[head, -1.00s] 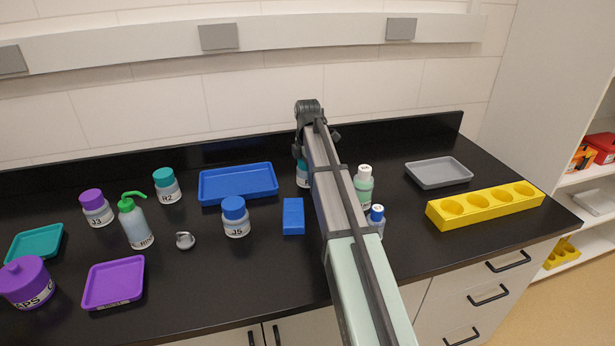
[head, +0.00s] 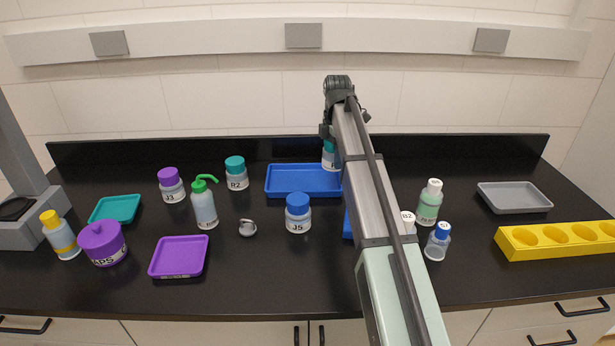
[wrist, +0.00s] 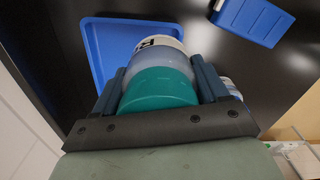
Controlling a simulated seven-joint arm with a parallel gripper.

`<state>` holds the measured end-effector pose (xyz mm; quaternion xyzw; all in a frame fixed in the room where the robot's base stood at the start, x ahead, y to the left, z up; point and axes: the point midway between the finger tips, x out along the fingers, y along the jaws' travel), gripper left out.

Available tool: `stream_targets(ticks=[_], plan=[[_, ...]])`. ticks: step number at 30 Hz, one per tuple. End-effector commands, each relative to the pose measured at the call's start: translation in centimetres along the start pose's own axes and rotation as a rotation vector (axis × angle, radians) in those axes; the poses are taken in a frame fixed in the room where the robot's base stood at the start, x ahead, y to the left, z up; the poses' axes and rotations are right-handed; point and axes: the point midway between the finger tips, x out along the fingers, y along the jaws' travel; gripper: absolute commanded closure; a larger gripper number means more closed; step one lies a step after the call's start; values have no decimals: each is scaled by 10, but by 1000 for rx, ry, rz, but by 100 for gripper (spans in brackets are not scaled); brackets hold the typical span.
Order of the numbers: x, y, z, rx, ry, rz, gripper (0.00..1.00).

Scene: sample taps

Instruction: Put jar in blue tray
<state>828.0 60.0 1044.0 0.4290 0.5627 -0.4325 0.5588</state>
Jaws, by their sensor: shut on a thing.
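My gripper (head: 330,133) is shut on a teal-lidded jar (head: 329,158). In the wrist view the jar (wrist: 158,88) sits between the two fingers (wrist: 160,72), with its teal lid toward the camera and part of a label showing. The blue tray (head: 290,193) lies flat and empty at the back middle of the bench. In the head view the held jar overlaps the tray's right end; its height above the tray is hard to tell. In the wrist view the tray (wrist: 100,42) shows behind and left of the jar.
A blue-lidded jar J5 (head: 298,218) stands in front of the tray, and teal-lidded jar R2 (head: 236,176) stands to its left. A blue block (wrist: 252,17) lies right of the tray. Bottles (head: 429,203) stand right of my arm. A yellow rack (head: 560,238) is far right.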

Motion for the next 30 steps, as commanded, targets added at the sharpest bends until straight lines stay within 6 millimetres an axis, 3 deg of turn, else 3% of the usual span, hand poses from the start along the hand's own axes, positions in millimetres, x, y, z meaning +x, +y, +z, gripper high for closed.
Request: stream_targets(ticks=[3,9,17,30], plan=[[-2,22,-39,-53,0,-2,60],[-7,55,-78,-110,0,-1,60],[-6,69,-75,-127,0,7,60],[52,68,-74,-132,0,8,60]])
